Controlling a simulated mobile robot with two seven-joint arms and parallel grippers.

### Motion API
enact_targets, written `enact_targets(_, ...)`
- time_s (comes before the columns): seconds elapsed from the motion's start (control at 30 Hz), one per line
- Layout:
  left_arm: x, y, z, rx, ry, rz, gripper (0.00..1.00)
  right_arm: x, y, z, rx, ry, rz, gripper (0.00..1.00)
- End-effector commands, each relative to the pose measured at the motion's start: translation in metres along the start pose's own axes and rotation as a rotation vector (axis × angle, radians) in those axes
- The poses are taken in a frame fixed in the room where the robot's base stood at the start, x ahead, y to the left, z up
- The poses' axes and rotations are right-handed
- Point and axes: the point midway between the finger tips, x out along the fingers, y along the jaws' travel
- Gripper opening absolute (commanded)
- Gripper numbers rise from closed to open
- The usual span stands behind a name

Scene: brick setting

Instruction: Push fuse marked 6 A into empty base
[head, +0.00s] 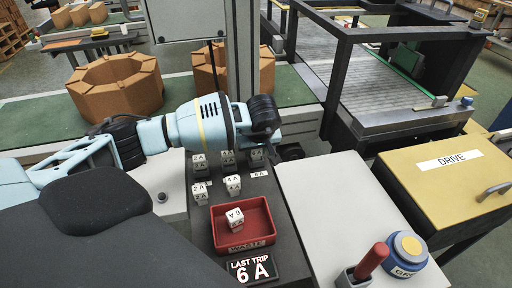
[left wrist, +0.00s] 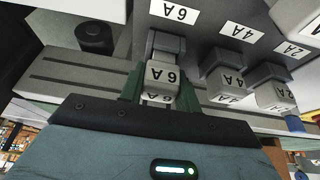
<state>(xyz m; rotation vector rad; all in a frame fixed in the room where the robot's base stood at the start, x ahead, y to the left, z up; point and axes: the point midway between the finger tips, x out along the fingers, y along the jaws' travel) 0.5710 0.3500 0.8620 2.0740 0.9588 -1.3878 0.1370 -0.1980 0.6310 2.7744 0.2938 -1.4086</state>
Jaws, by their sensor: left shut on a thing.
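My left gripper (left wrist: 160,88) is shut on a white fuse marked 6 A (left wrist: 163,76), with a dark green finger on each side. The fuse is lined up with the grey base (left wrist: 166,42) behind the 6 A label (left wrist: 173,12); I cannot tell how deep it sits. Another white fuse (head: 235,217), seemingly marked 6 A, lies in the red waste tray (head: 263,235). My right gripper is not in view.
Fuses marked 4 A (left wrist: 226,82) and 2 A (left wrist: 273,95) stand close beside the held one. A "LAST TRIP 6 A" sign (head: 252,269) is in front of the tray. A red lever (head: 371,262) and blue button housing (head: 404,252) stand at the right.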

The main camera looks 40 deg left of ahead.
Motion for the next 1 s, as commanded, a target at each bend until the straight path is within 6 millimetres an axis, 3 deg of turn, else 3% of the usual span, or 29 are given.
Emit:
enact_targets(0.17, 0.0050, -0.0001, 0.0017, -0.001, 0.000, 0.000, 0.10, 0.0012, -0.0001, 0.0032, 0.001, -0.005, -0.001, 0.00)
enact_targets(0.2, 0.0045, 0.0000, 0.0015, -0.001, 0.000, 0.000, 0.36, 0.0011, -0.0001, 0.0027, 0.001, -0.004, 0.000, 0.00)
enact_targets(0.37, 0.0047, -0.0004, 0.0018, 0.000, 0.000, -0.001, 0.57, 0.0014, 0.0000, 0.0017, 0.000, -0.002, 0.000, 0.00)
enact_targets(0.57, 0.0043, -0.0002, 0.0016, 0.000, 0.000, -0.001, 0.58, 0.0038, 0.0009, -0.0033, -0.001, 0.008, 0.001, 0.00)
enact_targets(0.7, 0.0043, -0.0002, 0.0017, 0.000, 0.000, 0.000, 0.76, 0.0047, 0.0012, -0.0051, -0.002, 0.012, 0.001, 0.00)
enact_targets(1.0, 0.0033, 0.0001, 0.0013, 0.000, 0.000, 0.001, 0.76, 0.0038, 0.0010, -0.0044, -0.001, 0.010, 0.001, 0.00)
